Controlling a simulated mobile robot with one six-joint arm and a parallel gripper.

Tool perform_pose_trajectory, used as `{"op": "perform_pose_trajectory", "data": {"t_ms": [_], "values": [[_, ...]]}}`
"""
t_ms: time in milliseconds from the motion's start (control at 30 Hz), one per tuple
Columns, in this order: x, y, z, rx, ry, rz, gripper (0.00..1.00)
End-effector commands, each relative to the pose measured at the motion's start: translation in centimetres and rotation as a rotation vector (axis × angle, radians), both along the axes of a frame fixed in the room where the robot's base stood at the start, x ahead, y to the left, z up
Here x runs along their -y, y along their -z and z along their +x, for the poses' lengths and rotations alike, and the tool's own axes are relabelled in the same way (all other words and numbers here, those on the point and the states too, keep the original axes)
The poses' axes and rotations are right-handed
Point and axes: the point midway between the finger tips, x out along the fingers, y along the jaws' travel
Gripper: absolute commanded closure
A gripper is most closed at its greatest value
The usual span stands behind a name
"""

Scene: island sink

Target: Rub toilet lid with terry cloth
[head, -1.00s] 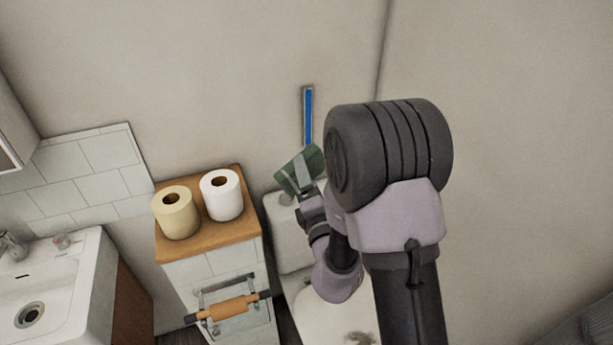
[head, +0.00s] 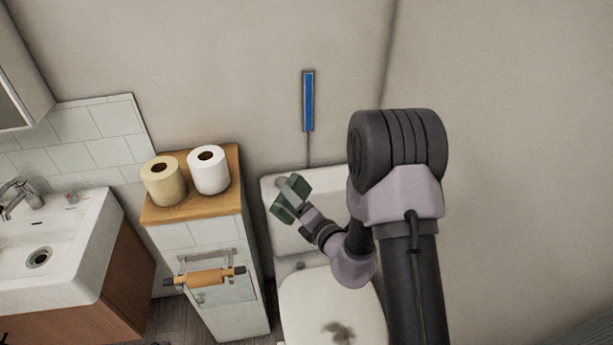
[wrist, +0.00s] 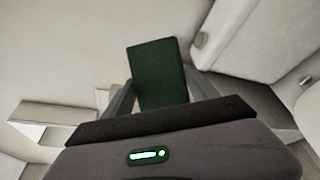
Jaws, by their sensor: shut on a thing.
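My gripper (head: 294,194) is shut on a dark green terry cloth (head: 285,210), held up in front of the toilet cistern (head: 274,184). In the wrist view the cloth (wrist: 158,75) stands out between the two fingers. The white toilet lid (head: 310,305) is down, at the bottom of the head view, with a dark smudge (head: 339,330) on it. The cloth is above and apart from the lid. My arm hides the right part of the cistern and the lid's right edge.
A narrow tiled cabinet with a wooden top (head: 217,206) stands left of the toilet, bearing a cream roll (head: 162,184) and a white roll (head: 209,174). A sink (head: 65,265) is at far left.

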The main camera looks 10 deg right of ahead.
Motion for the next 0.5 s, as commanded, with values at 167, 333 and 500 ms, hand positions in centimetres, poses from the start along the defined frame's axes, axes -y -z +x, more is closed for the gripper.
{"op": "perform_pose_trajectory", "data": {"t_ms": [167,333,500], "values": [[-0.9,9.3,-1.8,-0.200,-0.318,-0.228,0.65],[-1.1,18.4,-5.8,-0.331,-0.699,-0.569,0.65],[0.2,26.6,-11.3,-0.322,-1.045,-0.940,0.65]]}}
